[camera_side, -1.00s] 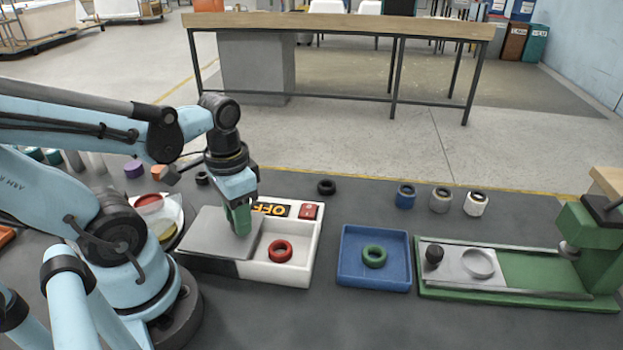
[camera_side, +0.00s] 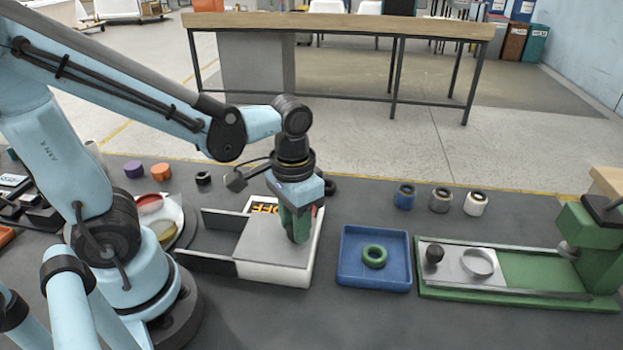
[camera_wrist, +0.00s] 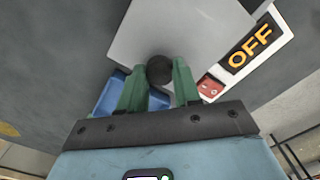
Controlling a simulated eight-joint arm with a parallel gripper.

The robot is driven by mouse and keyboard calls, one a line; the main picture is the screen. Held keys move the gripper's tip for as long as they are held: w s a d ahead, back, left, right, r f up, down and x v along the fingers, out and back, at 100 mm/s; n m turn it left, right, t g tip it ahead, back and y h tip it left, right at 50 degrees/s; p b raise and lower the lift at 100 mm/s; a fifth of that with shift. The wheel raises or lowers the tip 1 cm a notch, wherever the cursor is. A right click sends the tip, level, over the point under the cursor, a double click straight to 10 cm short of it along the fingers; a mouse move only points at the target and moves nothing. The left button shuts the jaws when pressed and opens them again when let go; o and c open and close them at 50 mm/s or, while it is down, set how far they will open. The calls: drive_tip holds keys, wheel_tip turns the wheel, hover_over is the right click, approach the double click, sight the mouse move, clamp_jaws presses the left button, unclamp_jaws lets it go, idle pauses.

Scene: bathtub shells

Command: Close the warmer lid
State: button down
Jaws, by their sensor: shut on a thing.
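The warmer is a white box (camera_side: 272,276) in the middle of the side view, with an orange OFF display (camera_side: 264,207) at its back. Its flat grey lid (camera_side: 265,243) lies over the box's right part, and two dark rails (camera_side: 205,266) stick out to the left. My gripper (camera_side: 299,238) stands over the lid's right part. In the wrist view, my gripper's green fingers sit on both sides of the lid's round black knob (camera_wrist: 159,69) and are shut on it. The box's inside under the lid is hidden.
A blue tray (camera_side: 346,276) with a green ring (camera_side: 374,256) stands just right of the warmer. Further right is a green press (camera_side: 545,268) with a sliding plate. Several small jars (camera_side: 440,200) stand behind. A plate (camera_side: 170,225) lies on the left.

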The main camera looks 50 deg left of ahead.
drive_tip(key=shift+w+d, duration=0.3)
drive_tip(key=shift+w, duration=0.1)
drive_tip(key=c, duration=0.8)
unclamp_jaws()
drive_tip(key=shift+s, duration=0.1)
wheel_tip(320, 180, up, 12)
drive_tip(key=shift+r, duration=0.1)
drive_tip(key=shift+w+a+f+t, duration=0.4)
drive_tip(key=shift+a+f+t, duration=0.25)
drive_tip(key=shift+f+t, duration=0.45)
drive_tip(key=shift+w+a+f+t, duration=0.45)
drive_tip(key=shift+a+f+t, duration=0.25)
drive_tip(key=shift+t, duration=0.6)
drive_tip(key=shift+w+a+f+t, duration=0.4)
drive_tip(key=shift+a+f+t, duration=0.2)
drive_tip(key=shift+f+t, duration=0.5)
